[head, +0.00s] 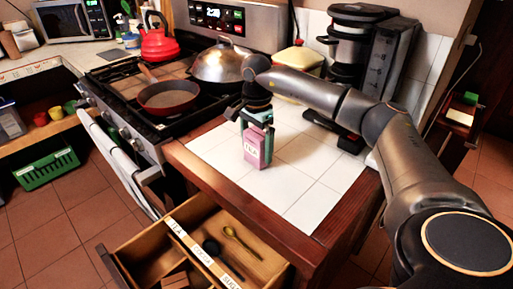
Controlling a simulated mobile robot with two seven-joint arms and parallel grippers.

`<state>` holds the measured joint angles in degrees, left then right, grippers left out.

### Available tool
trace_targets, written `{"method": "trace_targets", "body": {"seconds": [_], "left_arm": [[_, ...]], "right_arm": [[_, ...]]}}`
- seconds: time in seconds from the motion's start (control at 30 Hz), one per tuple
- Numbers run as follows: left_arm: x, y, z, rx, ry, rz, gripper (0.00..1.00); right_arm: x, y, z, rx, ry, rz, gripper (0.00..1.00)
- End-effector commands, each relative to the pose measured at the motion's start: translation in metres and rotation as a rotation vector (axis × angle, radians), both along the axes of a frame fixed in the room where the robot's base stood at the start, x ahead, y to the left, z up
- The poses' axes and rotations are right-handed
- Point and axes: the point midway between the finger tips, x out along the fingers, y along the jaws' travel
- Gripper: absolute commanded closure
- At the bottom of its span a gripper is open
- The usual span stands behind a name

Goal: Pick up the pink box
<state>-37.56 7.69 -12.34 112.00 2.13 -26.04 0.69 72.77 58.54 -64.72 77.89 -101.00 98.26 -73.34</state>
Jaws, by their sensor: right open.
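The right gripper is open. Whether the fingers touch the box cannot be told. My right arm reaches in from the right side. My left gripper is not in view.
An open drawer (262,262) with labelled dividers and spoons juts out below the counter. The stove with a red pan (168,97), a domed lid (218,65) and a red kettle (158,42) is at left. A coffee machine (385,60) stands behind. Tiles right of the box are clear.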

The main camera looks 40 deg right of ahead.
Motion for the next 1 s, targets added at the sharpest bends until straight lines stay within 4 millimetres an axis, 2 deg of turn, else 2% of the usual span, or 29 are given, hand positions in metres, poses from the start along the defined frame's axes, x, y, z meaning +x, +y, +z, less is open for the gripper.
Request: {"method": "trace_targets", "body": {"seconds": [0.1,0.33,1.0], "left_arm": [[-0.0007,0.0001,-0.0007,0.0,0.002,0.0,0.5],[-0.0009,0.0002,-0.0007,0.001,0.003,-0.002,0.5],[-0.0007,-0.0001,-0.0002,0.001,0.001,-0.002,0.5]], "right_arm": [[-0.0003,-0.0002,-0.0076,0.0,-0.001,0.0,0.0],[-0.0002,-0.0001,-0.0081,0.0,-0.001,0.0,0.01],[-0.0001,0.0,-0.0076,0.0,-0.001,0.0,0.77]]}}
